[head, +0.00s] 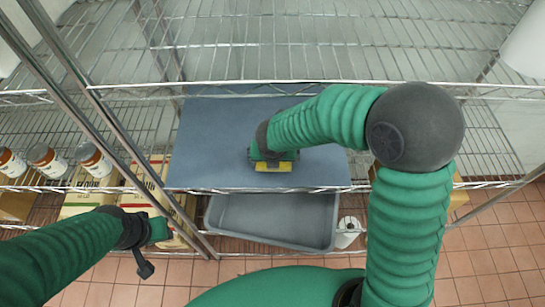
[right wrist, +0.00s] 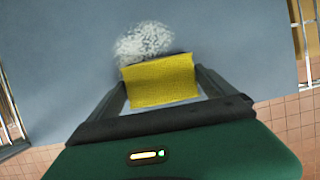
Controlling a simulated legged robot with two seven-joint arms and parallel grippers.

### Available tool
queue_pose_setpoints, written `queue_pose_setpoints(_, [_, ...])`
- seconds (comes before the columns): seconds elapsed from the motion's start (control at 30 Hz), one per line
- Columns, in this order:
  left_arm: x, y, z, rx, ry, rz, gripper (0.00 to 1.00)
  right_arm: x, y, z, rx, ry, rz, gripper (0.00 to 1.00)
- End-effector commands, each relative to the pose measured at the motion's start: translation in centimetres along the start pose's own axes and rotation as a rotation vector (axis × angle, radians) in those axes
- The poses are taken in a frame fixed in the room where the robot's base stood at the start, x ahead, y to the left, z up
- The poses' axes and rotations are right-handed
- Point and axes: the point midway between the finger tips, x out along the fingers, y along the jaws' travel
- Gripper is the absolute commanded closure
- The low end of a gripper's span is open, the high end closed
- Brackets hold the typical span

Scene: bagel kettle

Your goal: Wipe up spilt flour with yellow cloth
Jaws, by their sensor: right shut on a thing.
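The yellow cloth (right wrist: 160,82) is between the fingers of my right gripper (right wrist: 163,85), which is shut on it over the blue-grey board. In the head view the cloth (head: 272,166) shows as a small yellow strip under my right gripper (head: 270,158). The spilt flour (right wrist: 145,43) is a white speckled patch on the board, just beyond the far edge of the cloth in the right wrist view. The flour is hidden behind my right arm in the head view. My left gripper (head: 150,250) hangs at the lower left, away from the board; its finger opening is unclear.
The blue-grey board (head: 210,140) lies on a wire shelf (head: 420,140). A metal post (head: 120,130) stands between my arms.

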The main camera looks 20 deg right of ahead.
Motion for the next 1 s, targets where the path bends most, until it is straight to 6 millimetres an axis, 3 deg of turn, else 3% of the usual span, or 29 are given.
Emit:
queue_pose_setpoints(0.6, [0.7, 0.0, 0.2, 0.000, 0.000, 0.000, 0.64, 1.0, 0.0, -0.4, 0.000, 0.000, 0.000, 0.49])
queue_pose_setpoints(1.0, [-1.6, 0.0, -0.4, 0.000, 0.000, 0.000, 0.64, 1.9, 0.2, 2.9, 0.001, 0.001, 0.000, 0.49])
